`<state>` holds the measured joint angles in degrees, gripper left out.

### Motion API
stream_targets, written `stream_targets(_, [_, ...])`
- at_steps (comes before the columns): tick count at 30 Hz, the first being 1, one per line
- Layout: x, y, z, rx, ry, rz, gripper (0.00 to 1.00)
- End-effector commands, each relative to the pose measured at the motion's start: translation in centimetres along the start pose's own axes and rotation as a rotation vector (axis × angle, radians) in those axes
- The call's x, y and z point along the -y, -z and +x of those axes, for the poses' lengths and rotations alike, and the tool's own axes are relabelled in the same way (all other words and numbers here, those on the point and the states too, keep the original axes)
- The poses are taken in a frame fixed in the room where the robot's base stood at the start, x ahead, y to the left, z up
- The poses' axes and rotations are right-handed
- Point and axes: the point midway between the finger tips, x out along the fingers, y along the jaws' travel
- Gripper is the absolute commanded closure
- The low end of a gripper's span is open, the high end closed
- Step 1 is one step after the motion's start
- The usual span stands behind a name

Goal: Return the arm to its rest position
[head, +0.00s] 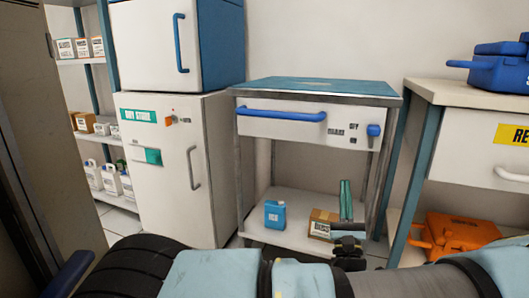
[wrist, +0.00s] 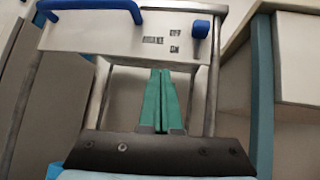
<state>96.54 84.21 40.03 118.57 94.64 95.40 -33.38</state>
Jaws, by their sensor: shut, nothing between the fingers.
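My gripper (head: 345,187) shows in the head view with its two green fingers pointing up, in front of the open lower part of a small cart (head: 245,175). In the wrist view, my gripper (wrist: 161,75) has its fingers side by side and shut, with nothing between them. The arm lies folded across the bottom of the head view. The cart's drawer front (wrist: 120,38), with its blue handle (wrist: 95,8) and blue knob (wrist: 200,29), is beyond the fingertips. I cannot tell the exact gap to the cart.
A white cabinet (head: 165,205) stands left. A counter (head: 460,92) with a blue case (head: 495,72) stands right, an orange case (head: 455,235) below. A dark panel (head: 30,110) is close on the left.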

Motion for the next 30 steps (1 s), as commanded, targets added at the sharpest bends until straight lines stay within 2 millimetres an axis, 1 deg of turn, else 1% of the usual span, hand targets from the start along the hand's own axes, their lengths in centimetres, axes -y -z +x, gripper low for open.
stream_targets(1, [-3.1, -0.1, 1.1, -0.012, -0.116, 0.028, 1.00])
stream_targets(2, [-5.1, -0.1, 1.6, -0.022, -0.192, 0.046, 1.00])
stream_targets(3, [-8.0, -0.3, 2.0, -0.036, -0.302, 0.072, 1.00])
stream_targets(5, [-12.4, -0.7, 2.1, -0.059, -0.478, 0.107, 1.00])
stream_targets(6, [-15.4, -1.1, 1.8, -0.075, -0.599, 0.127, 1.00])
stream_targets(7, [-17.5, -1.4, 1.4, -0.086, -0.693, 0.140, 1.00])
stream_targets(8, [-19.6, -1.8, 0.9, -0.099, -0.789, 0.151, 1.00])
stream_targets(9, [-22.3, -2.5, -0.1, -0.116, -0.924, 0.162, 1.00])
stream_targets(11, [-25.9, -3.5, -2.0, -0.141, -1.127, 0.168, 1.00])
stream_targets(12, [-27.8, -4.2, -3.4, -0.155, -1.258, 0.163, 1.00])
stream_targets(14, [-30.1, -5.3, -5.7, -0.174, -1.452, 0.145, 1.00])
stream_targets(15, [-31.2, -6.1, -7.2, -0.185, -1.578, 0.125, 1.00])
stream_targets(18, [-32.6, -7.6, -10.8, -0.201, -1.877, 0.040, 1.00])
stream_targets(20, [-32.7, -8.4, -12.6, -0.201, -2.045, -0.034, 1.00])
stream_targets(22, [-32.2, -9.2, -14.1, -0.193, -2.225, -0.142, 1.00])
stream_targets(24, [-31.4, -9.8, -14.9, -0.171, -2.387, -0.274, 1.00])
stream_targets(26, [-30.6, -10.2, -15.1, -0.140, -2.508, -0.407, 1.00])
stream_targets(27, [-30.1, -10.3, -15.0, -0.115, -2.575, -0.502, 1.00])
stream_targets(30, [-29.0, -10.7, -14.1, -0.044, -2.693, -0.731, 1.00])
